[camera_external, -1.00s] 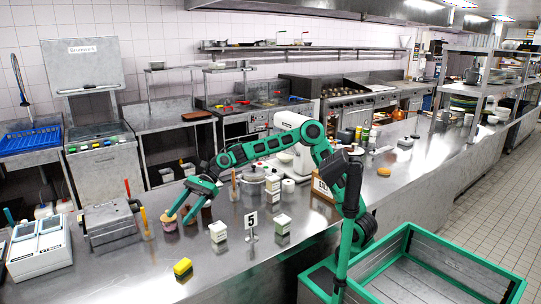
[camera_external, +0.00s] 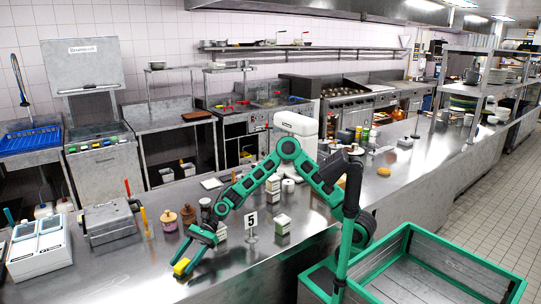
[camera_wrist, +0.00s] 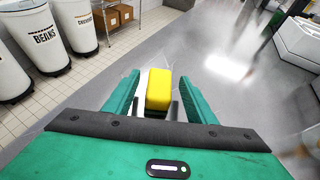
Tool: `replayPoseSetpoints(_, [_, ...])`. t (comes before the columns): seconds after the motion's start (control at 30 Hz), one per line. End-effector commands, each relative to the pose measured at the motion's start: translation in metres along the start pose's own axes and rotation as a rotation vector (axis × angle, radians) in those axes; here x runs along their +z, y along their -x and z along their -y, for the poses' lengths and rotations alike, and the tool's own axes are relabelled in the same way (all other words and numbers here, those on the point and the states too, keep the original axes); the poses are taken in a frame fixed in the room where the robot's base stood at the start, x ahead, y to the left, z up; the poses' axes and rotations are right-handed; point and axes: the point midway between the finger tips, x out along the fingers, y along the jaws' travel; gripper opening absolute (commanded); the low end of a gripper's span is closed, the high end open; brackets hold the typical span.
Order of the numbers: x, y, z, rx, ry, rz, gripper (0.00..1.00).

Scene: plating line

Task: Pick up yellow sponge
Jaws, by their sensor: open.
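The yellow sponge (camera_external: 181,266) lies on the steel counter (camera_external: 120,270) near its front edge. In the wrist view the sponge (camera_wrist: 159,88) sits between the two green fingers, with a gap on each side. My gripper (camera_external: 184,268) reaches down to it from the upper right, and its fingers hide part of the sponge in the external view. My gripper (camera_wrist: 160,97) is open around the sponge. I cannot tell how deep the fingers reach along its sides.
A number 5 sign (camera_external: 251,220) and small labelled boxes (camera_external: 282,224) stand right of my gripper. A white scale (camera_external: 39,250) and a grey machine (camera_external: 108,222) stand at left. The counter left of the sponge is clear.

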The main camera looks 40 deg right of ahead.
Motion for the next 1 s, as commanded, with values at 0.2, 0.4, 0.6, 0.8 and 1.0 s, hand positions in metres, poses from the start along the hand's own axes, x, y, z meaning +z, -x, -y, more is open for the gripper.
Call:
replayPoseSetpoints(0.2, [0.003,-0.024,-0.001,0.002,0.000,-0.001,0.51])
replayPoseSetpoints(0.4, [0.004,-0.050,0.000,0.002,-0.001,-0.001,0.51])
replayPoseSetpoints(0.6, [0.005,-0.058,0.001,0.000,-0.001,-0.001,0.51])
replayPoseSetpoints(0.8, [0.005,-0.058,0.001,0.000,-0.001,-0.001,0.41])
replayPoseSetpoints(1.0, [0.005,-0.058,0.001,0.000,-0.001,-0.001,0.07])
